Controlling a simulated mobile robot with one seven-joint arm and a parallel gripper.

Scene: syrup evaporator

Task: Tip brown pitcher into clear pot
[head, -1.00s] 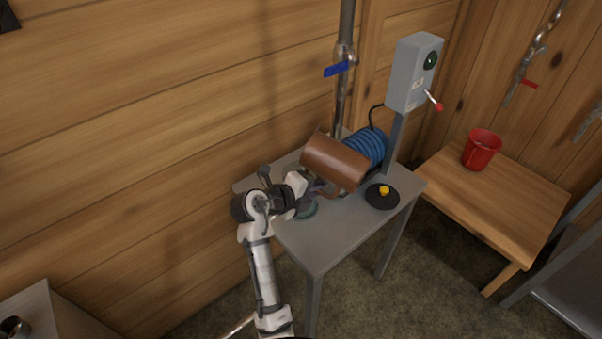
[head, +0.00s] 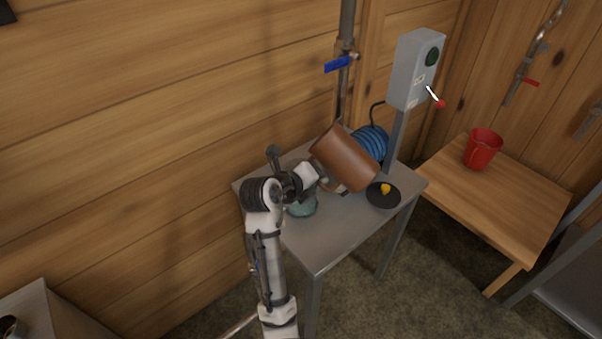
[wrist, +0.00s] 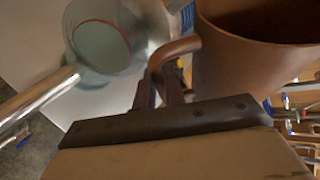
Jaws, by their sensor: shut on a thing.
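The brown pitcher (head: 344,158) is held above the grey metal table, tilted in the head view. My gripper (head: 322,180) is at its left side; in the wrist view my gripper (wrist: 168,95) is shut on the handle of the pitcher (wrist: 235,60). The clear pot (head: 302,203) stands on the table, lower left of the pitcher and partly behind my arm. In the wrist view the round clear pot (wrist: 100,40) shows at upper left, apart from the pitcher. Whether liquid is in the pitcher cannot be told.
The grey table (head: 335,235) also holds a blue coiled hose (head: 370,143), a black disc with a yellow knob (head: 383,195) and a grey control box on a post (head: 415,70). A red bucket (head: 482,149) stands on a wooden table (head: 500,205) to the right.

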